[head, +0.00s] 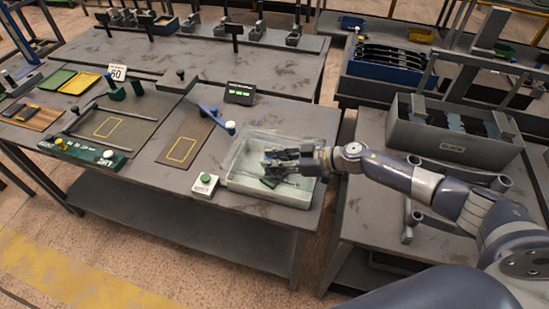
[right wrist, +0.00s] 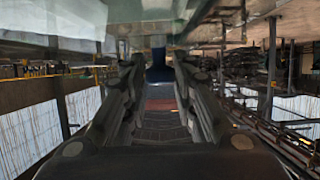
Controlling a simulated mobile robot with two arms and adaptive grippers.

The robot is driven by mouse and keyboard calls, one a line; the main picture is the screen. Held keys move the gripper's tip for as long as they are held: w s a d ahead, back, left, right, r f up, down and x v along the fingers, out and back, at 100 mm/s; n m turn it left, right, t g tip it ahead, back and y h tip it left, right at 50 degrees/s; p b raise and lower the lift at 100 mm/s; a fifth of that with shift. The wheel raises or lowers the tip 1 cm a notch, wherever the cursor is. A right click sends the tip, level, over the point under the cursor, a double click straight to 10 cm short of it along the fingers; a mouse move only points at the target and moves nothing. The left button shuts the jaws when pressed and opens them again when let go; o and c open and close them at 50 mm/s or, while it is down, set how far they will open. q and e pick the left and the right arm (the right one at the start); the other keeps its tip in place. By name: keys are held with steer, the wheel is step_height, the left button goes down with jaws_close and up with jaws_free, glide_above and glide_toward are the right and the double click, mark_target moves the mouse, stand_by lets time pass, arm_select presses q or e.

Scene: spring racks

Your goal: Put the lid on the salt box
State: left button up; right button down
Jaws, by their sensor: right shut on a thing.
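The salt box (head: 272,197) is a clear, glassy box at the right end of the front table, with a pale floor and a small green piece inside. My right gripper (head: 268,163) reaches in from the right and overlaps the box. In the right wrist view its fingers close on a small blue piece (right wrist: 158,66), with a clear pane beyond it. This looks like the clear lid (right wrist: 140,22) and its handle. In the head view the lid's outline blends with the box, so I cannot tell whether they touch. My left gripper is out of view.
A white box with a green button (head: 205,183) stands just left of the salt box. A blue lever (head: 208,109) and a dark display (head: 239,93) are behind. A grey bin (head: 452,150) stands on the right table. A brown mat (head: 187,138) is mostly clear.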

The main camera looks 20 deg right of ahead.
steer(key=shift+w+f+b, duration=0.1)
steer(key=shift+f+b, duration=0.95)
steer(key=shift+f, duration=1.2)
steer(key=shift+f+b, duration=0.4)
steer(key=shift+f, duration=0.1)
steer(key=c, duration=1.2)
jaws_free()
steer(key=o, duration=0.5)
steer(key=shift+f, duration=0.15)
steer(key=shift+c, duration=0.2)
